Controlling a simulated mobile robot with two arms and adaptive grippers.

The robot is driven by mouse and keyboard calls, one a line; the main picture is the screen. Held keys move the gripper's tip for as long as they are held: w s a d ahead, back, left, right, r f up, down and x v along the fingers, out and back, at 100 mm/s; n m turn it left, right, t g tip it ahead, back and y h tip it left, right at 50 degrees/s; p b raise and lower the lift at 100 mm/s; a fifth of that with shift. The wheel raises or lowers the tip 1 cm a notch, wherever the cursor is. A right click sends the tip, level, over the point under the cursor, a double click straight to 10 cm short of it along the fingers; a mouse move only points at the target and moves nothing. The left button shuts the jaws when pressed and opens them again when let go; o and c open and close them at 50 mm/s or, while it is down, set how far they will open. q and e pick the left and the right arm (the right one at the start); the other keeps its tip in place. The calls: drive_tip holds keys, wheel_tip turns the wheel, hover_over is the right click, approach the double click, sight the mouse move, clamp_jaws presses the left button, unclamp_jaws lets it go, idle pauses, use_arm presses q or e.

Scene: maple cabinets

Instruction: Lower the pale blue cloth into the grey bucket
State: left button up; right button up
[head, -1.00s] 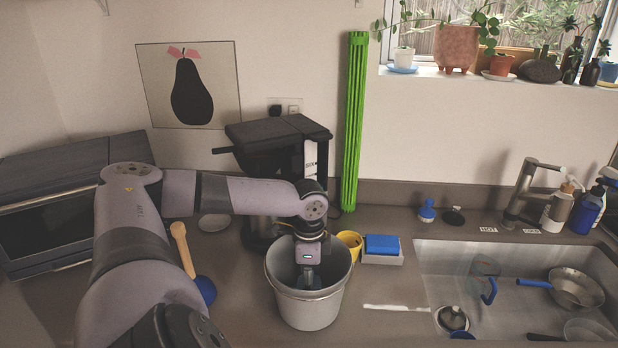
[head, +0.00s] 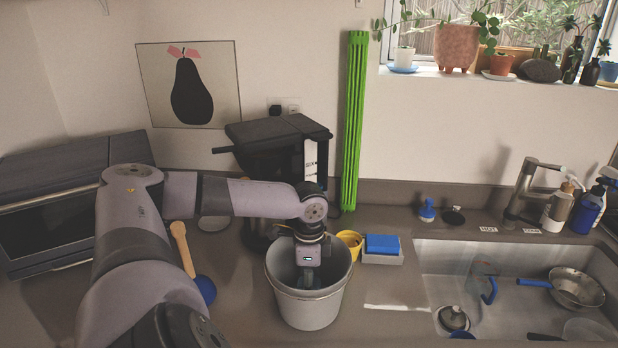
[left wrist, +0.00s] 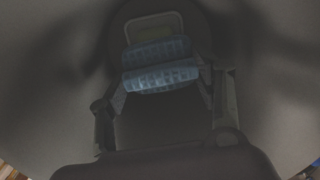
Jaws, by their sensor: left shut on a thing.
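The grey bucket (head: 310,312) stands upright on the counter, in the middle of the head view. My left gripper (head: 309,280) points down into its mouth, with the fingertips below the rim. In the left wrist view the pale blue cloth (left wrist: 160,77) looks dark blue in the shade and lies folded between the fingers of my left gripper (left wrist: 160,85), which is shut on it. The bucket's inner wall (left wrist: 275,70) surrounds them. I cannot tell whether the cloth touches the bottom. My right gripper is in neither view.
A black coffee machine (head: 275,150) and a green rack (head: 354,125) stand behind. The sink (head: 440,265) is at right.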

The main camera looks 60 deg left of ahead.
use_arm(q)
drive_tip(key=shift+f, duration=0.8)
idle(0.4)
drive_tip(key=o, duration=1.1)
drive_tip(key=shift+o, duration=0.2)
